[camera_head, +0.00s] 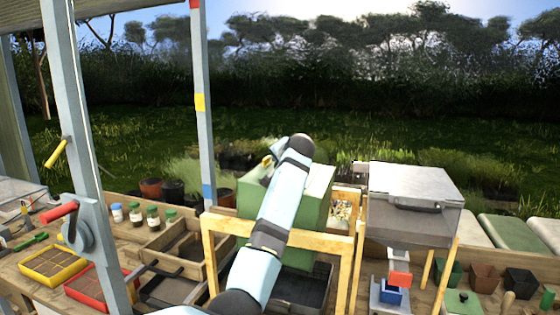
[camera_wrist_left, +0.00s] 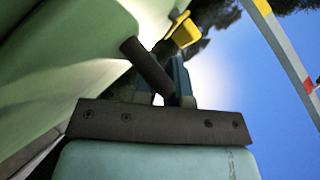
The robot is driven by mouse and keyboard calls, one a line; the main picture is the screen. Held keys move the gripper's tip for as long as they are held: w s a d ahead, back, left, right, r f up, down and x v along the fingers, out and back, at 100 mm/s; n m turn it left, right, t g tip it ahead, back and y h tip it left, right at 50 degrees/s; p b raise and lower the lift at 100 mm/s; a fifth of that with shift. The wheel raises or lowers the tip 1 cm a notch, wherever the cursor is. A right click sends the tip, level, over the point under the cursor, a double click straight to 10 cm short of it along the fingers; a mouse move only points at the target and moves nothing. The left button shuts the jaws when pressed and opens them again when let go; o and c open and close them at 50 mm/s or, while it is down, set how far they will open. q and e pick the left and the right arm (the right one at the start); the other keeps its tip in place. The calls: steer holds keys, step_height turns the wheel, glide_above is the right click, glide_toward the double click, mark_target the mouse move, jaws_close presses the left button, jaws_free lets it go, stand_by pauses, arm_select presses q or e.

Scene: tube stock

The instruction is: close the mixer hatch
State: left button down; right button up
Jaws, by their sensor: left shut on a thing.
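The mixer, a green box (camera_head: 317,193), stands on a wooden frame in the middle of the head view, partly hidden behind my left arm. In the left wrist view, green mixer surfaces (camera_wrist_left: 60,45) fill the left side; I cannot tell how far the hatch is open. My left gripper (camera_wrist_left: 168,88) is shut on a dark cylindrical handle (camera_wrist_left: 146,62) beside the green surface. A yellow piece (camera_wrist_left: 185,33) sits just beyond the handle, and yellow also shows in the head view (camera_head: 267,161). The fingertips are hidden in the head view. My right gripper is not in view.
A grey lidded box (camera_head: 415,187) on wooden legs stands right of the mixer. A grey post (camera_head: 202,110) rises to its left. Yellow (camera_head: 54,265) and red (camera_head: 95,289) trays, bottles and wooden boxes crowd the bench at left. Open air lies above the mixer.

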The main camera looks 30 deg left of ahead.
arm_select(q)
steer(key=c, duration=1.4)
jaws_free()
steer(key=shift+f, duration=0.1)
steer(key=shift+c, duration=0.2)
steer(key=shift+d, duration=0.1)
steer(key=b+v, duration=0.3)
steer(key=v, duration=0.9)
steer(key=shift+s+d, duration=0.1)
steer(key=shift+s, duration=0.05)
steer(key=shift+v, duration=0.8)
